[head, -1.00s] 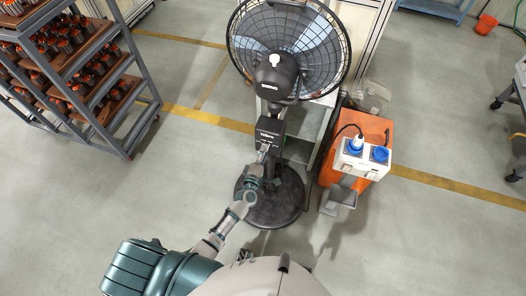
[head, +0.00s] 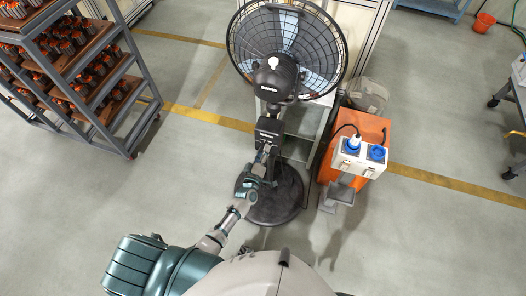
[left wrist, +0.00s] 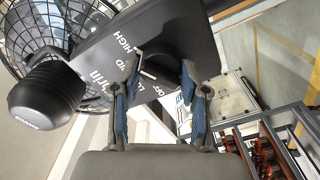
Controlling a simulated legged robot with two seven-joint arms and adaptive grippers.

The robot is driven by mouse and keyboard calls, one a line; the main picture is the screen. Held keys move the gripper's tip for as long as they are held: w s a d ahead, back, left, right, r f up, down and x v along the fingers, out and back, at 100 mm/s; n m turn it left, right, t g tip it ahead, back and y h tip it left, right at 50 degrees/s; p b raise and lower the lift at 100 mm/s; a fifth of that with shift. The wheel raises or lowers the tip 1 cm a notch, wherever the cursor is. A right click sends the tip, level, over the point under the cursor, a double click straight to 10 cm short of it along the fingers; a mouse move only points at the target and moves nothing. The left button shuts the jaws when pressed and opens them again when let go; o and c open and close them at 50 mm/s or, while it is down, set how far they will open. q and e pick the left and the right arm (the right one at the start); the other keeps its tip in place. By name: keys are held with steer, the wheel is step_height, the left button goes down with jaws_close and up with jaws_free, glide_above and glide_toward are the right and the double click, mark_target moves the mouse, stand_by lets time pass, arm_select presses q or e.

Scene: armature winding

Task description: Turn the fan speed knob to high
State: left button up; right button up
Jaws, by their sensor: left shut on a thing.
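The black pedestal fan stands in the upper middle of the head view, with its caged head (head: 287,45) above a dark control box (head: 269,130). The box's panel (left wrist: 110,50) fills the upper left wrist view, with white HIGH, OFF and partly hidden other labels. The dark round speed knob (left wrist: 162,62) sits between my left gripper's fingers (left wrist: 160,68), which are shut on it. A white mark shows beside its lower left edge; I cannot tell which setting it points to. My left gripper (head: 264,155) also shows at the box in the head view. My right gripper is out of sight.
An orange cabinet with a white socket box (head: 359,157) stands right of the fan's round base (head: 275,200). A shelf rack (head: 135,95) with several motor parts is at the left. The floor between the rack and the fan is clear.

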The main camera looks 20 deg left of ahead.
arm_select(q)
steer(key=shift+s+d+f, duration=0.15)
steer(key=shift+s+f, duration=0.05)
steer(key=shift+f, duration=0.25)
steer(key=o, duration=1)
steer(key=shift+o, duration=0.7)
steer(key=shift+w+r, duration=0.15)
steer(key=s, duration=1.2)
steer(key=shift+a, duration=0.2)
